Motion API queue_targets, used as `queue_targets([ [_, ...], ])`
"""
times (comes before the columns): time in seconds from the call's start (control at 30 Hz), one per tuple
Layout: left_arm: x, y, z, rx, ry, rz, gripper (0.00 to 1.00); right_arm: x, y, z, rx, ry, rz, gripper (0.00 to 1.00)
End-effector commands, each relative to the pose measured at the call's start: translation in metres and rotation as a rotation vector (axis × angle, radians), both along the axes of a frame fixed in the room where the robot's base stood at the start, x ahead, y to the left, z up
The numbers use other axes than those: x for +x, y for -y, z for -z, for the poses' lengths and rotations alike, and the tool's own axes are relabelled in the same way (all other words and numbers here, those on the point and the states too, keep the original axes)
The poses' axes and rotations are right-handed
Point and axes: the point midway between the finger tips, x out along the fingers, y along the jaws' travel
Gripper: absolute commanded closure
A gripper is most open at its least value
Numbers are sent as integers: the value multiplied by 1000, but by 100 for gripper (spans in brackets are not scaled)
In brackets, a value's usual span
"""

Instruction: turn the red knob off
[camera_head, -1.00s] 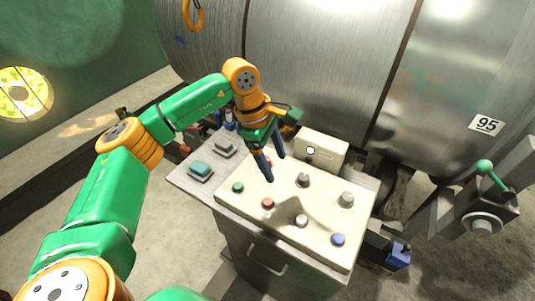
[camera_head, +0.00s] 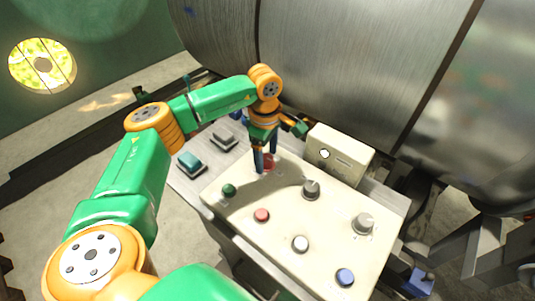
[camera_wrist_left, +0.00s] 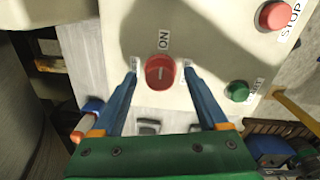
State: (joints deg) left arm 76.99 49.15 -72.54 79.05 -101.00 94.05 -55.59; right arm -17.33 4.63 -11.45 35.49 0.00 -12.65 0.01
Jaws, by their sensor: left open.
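The red knob (camera_head: 268,161) is on the cream control panel (camera_head: 285,235), near its far left part, partly hidden by my fingers. In the left wrist view the red knob (camera_wrist_left: 160,72) is round, with a small pale mark on its face and an ON label (camera_wrist_left: 164,39) beside it. My left gripper (camera_head: 265,160) points down at the knob, open. In the left wrist view its blue fingers lie on either side of the knob; I cannot tell whether they touch it. My right gripper is not in view.
The panel also has a green button (camera_head: 229,190), a red STOP button (camera_head: 262,215), grey knobs (camera_head: 311,188), a white button (camera_head: 300,243) and a blue button (camera_head: 345,277). A cream box (camera_head: 340,152) stands behind. A teal switch (camera_head: 189,161) is at left.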

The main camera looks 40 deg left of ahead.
Motion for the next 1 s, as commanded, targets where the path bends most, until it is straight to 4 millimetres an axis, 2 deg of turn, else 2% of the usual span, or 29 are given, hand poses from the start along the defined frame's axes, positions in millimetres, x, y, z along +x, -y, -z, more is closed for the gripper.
queue_targets([
  [0.1,0,0,8,0,-1,1,24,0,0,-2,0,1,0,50],
  [0.3,0,0,9,-1,1,1,24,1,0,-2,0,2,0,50],
  [0.5,0,0,9,-1,0,1,78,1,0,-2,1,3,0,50],
  [0.6,0,0,9,-1,0,1,100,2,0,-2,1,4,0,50],
  [1.0,0,0,9,-1,0,-85,100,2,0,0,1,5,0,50],
])
